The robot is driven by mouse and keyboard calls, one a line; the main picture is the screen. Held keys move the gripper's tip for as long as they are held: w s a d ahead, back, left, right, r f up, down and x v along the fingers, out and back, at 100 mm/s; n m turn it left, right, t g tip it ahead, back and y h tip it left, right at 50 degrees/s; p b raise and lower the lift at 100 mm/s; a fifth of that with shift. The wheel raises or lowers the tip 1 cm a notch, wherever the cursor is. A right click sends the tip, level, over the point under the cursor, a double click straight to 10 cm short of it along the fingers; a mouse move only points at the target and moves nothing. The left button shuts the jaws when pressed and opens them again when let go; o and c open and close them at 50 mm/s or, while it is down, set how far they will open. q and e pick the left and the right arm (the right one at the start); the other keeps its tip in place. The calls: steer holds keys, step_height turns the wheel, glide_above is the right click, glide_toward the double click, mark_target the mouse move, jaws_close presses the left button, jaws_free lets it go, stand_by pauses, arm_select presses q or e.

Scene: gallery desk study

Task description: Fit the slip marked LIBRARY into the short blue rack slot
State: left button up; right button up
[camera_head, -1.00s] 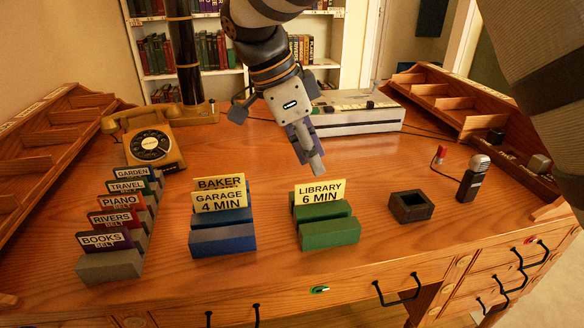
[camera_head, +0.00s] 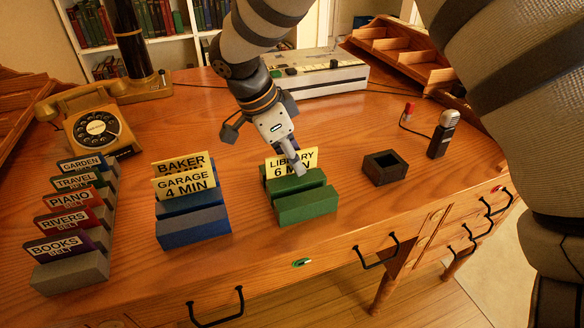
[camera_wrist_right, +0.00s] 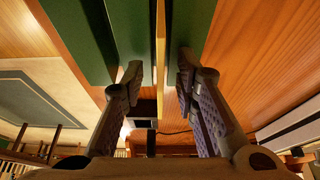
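The yellow slip marked LIBRARY 6 MIN (camera_head: 282,168) stands upright in the short green rack (camera_head: 306,207). The short blue rack (camera_head: 196,228) is to the left and holds the yellow slips BAKER (camera_head: 178,162) and GARAGE (camera_head: 184,186). A gap shows between its front blocks. My left gripper is not in view.
A stepped grey rack (camera_head: 72,272) with several titled slips stands at the left. A telephone (camera_head: 98,128) is behind it. A dark open box (camera_head: 385,168) and a microphone (camera_head: 442,134) are right of the green rack. Bare desk lies between the racks.

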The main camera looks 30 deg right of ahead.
stand_by(0.4)
steer(key=shift+f, duration=0.1)
jaws_close()
